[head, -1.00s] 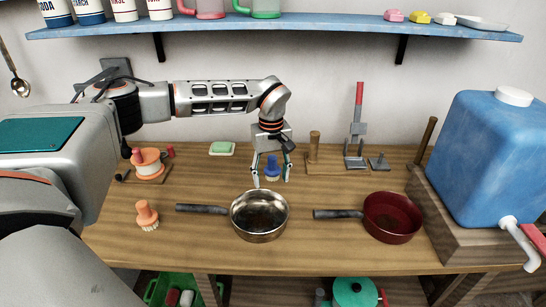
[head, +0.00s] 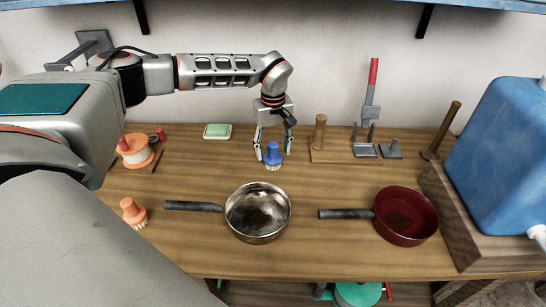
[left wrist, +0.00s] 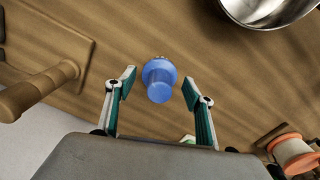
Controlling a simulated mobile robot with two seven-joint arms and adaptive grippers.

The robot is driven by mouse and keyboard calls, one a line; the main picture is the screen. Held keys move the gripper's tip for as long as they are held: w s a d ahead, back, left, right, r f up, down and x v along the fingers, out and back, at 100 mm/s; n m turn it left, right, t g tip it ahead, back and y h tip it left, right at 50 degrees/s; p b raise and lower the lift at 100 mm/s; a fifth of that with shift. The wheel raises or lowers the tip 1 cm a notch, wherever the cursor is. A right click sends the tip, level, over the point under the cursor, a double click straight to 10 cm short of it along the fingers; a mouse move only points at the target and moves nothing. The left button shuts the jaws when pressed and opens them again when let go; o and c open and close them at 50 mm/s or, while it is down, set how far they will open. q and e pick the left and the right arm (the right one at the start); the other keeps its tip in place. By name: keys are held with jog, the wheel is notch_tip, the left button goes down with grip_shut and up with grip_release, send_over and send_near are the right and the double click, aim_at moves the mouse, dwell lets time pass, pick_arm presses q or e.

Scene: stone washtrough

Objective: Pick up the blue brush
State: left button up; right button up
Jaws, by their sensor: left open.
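The blue brush (head: 273,153) stands upright on the wooden bench top, bristles down, behind the steel pan. My left gripper (head: 272,155) reaches down over it from above, with its fingers apart on either side of the brush. In the left wrist view, the blue brush (left wrist: 159,80) shows between and slightly beyond the two fingertips (left wrist: 158,84), with a gap on each side. The left gripper is open and holds nothing. My right gripper is not in view.
A steel pan (head: 258,226) and a red pan (head: 407,216) stand in front. An orange brush (head: 133,212) is at left, and a soap dish (head: 217,131) behind. A wooden post stand (head: 320,135) rises right of the gripper. A blue tank (head: 505,155) stands far right.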

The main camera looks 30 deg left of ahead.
aim_at(273, 157)
pick_arm(q)
jog(key=shift+w+f, duration=0.1)
jog(key=shift+f, duration=1.9)
jog(key=shift+a, duration=0.1)
jog(key=c, duration=1.2)
